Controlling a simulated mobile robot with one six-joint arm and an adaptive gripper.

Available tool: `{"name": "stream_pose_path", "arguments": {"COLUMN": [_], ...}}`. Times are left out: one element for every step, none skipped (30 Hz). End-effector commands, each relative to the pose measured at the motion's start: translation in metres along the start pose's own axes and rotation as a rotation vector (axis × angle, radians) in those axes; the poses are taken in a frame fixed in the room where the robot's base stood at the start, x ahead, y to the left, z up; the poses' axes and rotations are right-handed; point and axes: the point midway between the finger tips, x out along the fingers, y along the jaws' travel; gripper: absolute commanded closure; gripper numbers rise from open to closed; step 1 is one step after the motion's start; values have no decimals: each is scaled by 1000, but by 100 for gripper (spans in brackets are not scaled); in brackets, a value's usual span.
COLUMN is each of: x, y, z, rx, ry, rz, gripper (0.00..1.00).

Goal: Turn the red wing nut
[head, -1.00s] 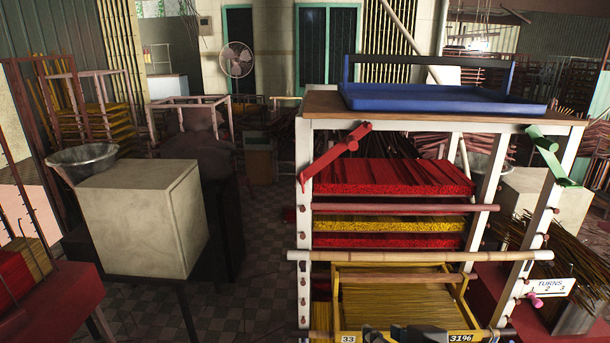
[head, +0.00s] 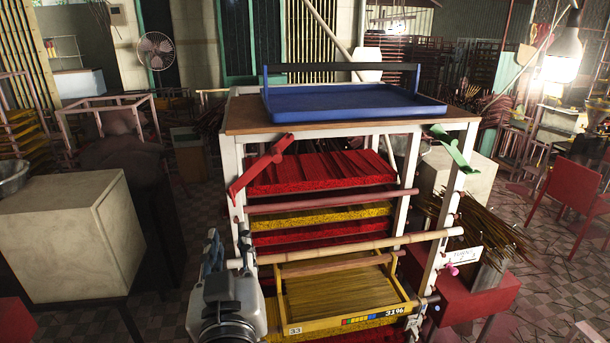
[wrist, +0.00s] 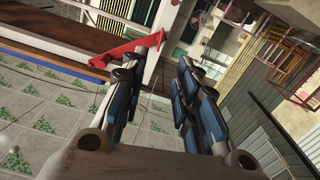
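The red wing nut (head: 262,165) is a long red bar with a stubby knob, set slantwise on the upper left front post of the white rack (head: 394,180). It also shows in the wrist view (wrist: 130,51), left of centre, beyond the left finger. My gripper (head: 229,243) is below and left of the wing nut in the head view, apart from it. In the wrist view its two dark blue fingers (wrist: 156,75) are spread with nothing between them. A similar green wing nut (head: 452,149) sits on the right post.
A blue tray (head: 350,103) stands on the rack's wooden top. Trays of red and yellow sticks fill the shelves, with bamboo bars (head: 360,246) across the front. A pale block (head: 70,235) stands at left. Tiled floor lies between.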

Motion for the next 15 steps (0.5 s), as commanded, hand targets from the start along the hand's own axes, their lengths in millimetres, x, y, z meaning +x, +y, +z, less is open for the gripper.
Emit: {"name": "stream_pose_path", "arguments": {"x": [12,19,28,34,41,50,56,63,72,78,85,93,99,105,112], "y": [1,1,2,2,1,1,1,1,1,1,1,1,1,1,1], "z": [1,2,2,2,2,1,2,1,1,1,1,1,1,1,1], "rx": [1,0,0,-1,0,1,1,0,0,1,0,1,1,1,2], "ry": [-2,-2,-2,-2,-2,-1,-3,-2,-2,-1,-2,-2,-1,-2,-1], "rz": [6,5,6,5,4,4,4,3,4,3,3,3,2,1,1], "gripper": [72,72,72,72,72,72,72,72,72,72,72,72,72,72,72]}}
